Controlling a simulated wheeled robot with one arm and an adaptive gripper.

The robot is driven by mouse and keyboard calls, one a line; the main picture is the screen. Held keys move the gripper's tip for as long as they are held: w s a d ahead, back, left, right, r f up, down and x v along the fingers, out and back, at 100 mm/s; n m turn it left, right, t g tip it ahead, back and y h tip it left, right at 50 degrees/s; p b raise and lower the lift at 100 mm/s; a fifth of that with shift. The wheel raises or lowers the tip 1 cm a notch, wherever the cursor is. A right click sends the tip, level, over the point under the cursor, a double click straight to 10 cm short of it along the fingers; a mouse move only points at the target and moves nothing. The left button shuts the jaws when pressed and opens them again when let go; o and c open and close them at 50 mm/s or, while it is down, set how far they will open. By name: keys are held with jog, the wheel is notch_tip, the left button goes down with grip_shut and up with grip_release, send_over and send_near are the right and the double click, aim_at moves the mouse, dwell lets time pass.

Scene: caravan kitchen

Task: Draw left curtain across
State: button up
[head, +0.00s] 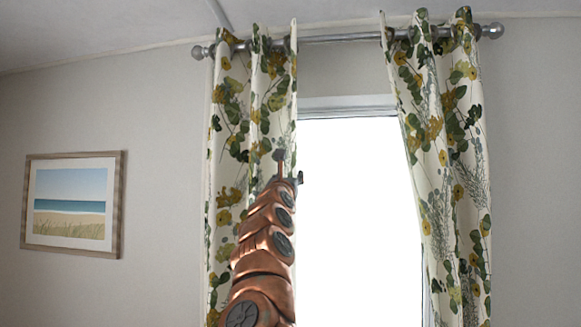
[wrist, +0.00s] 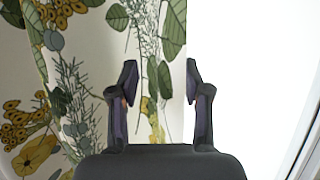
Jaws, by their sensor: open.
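The left curtain (head: 228,120), cream with green and yellow leaf print, hangs bunched at the left of the window in the head view. In the wrist view the curtain (wrist: 85,45) fills the left and middle, its right edge beside the right finger. My gripper (wrist: 160,80) is open, its two fingers apart with curtain cloth showing between them. In the head view my gripper (head: 284,168) is small, in front of the curtain near its right edge. I cannot tell whether the fingers touch the cloth.
A grey curtain rod (head: 345,38) runs above the bright window (head: 355,200). The right curtain (head: 440,150) hangs at the window's right side. A framed beach picture (head: 72,204) is on the left wall. The window middle is uncovered.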

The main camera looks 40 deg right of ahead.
jog(key=shift+p+x, duration=0.8)
jog(key=shift+x, duration=0.15)
grip_shut()
